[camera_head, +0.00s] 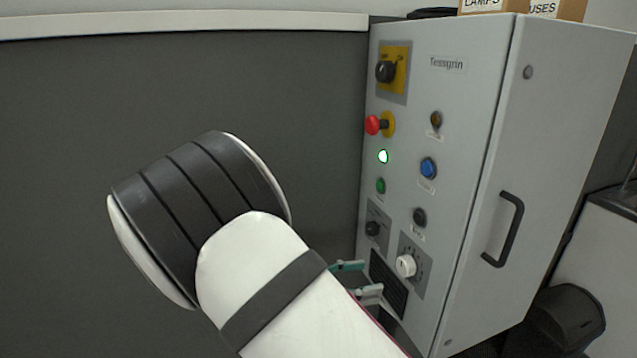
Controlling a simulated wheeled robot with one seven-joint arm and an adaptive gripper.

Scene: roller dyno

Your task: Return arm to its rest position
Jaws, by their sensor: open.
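My arm, white with dark bands, fills the lower left and middle of the head view. My gripper (360,279) shows only in part behind the arm, as small teal and grey finger pieces. It is open, and nothing is seen between the fingers. It appears in front of the lower left part of the grey control cabinet's (470,130) panel, near the vent grille. I cannot tell how far it is from the panel. The rest of the gripper is hidden by my arm.
Cardboard boxes (570,9) sit on top. A dark wall (60,120) stands behind my arm.

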